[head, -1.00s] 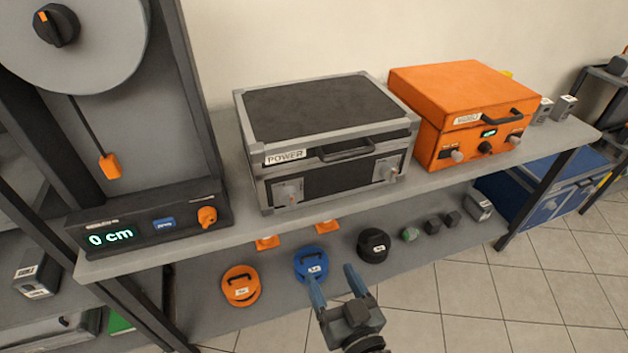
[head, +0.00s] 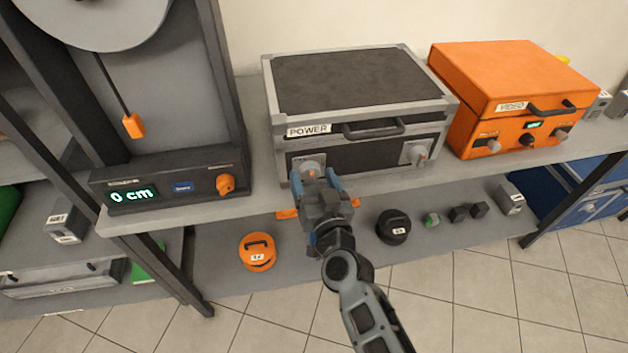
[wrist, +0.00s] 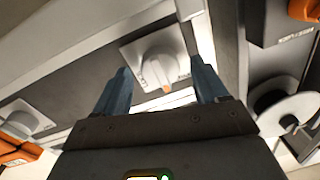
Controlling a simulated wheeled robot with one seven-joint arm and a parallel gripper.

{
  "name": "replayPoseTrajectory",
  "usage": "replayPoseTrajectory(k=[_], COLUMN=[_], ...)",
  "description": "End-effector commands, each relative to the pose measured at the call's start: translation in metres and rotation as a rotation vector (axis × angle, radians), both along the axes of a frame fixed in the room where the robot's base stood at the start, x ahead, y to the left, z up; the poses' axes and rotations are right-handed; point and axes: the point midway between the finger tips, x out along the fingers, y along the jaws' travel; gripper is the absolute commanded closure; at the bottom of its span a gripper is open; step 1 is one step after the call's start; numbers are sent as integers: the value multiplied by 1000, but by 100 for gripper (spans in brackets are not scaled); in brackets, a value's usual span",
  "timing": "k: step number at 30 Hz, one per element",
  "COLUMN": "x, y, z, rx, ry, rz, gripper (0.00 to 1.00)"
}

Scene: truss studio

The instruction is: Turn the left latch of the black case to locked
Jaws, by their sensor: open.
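The black case (head: 360,85) with grey edges and a POWER label stands on the upper shelf. Its left latch (head: 311,168) is a grey knob on a square plate at the front's left end. In the wrist view the left latch (wrist: 160,68) has an orange tip and sits ahead of my fingertips. The right latch (head: 417,154) is at the front's right end and also shows in the wrist view (wrist: 24,121). My gripper (head: 316,182) is open and empty, just in front of the left latch. In the wrist view its fingers (wrist: 159,84) appear either side of the knob; contact is not visible.
An orange VIDEO case (head: 510,90) stands to the right on the upper shelf. A scale unit reading 0 cm (head: 165,193) stands to the left. Below, the lower shelf holds an orange weight (head: 257,252), a black weight (head: 393,227) and small blocks.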

Motion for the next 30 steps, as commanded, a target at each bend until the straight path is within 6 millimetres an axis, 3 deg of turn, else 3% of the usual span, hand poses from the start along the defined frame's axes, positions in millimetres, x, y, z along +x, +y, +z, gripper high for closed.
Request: replayPoseTrajectory(k=[9,27,30], x=[3,3,3], y=[1,1,1], z=[0,0,0], rx=[0,0,2], ry=[0,0,1], rz=[-1,-1,-1], gripper=[28,83,83])
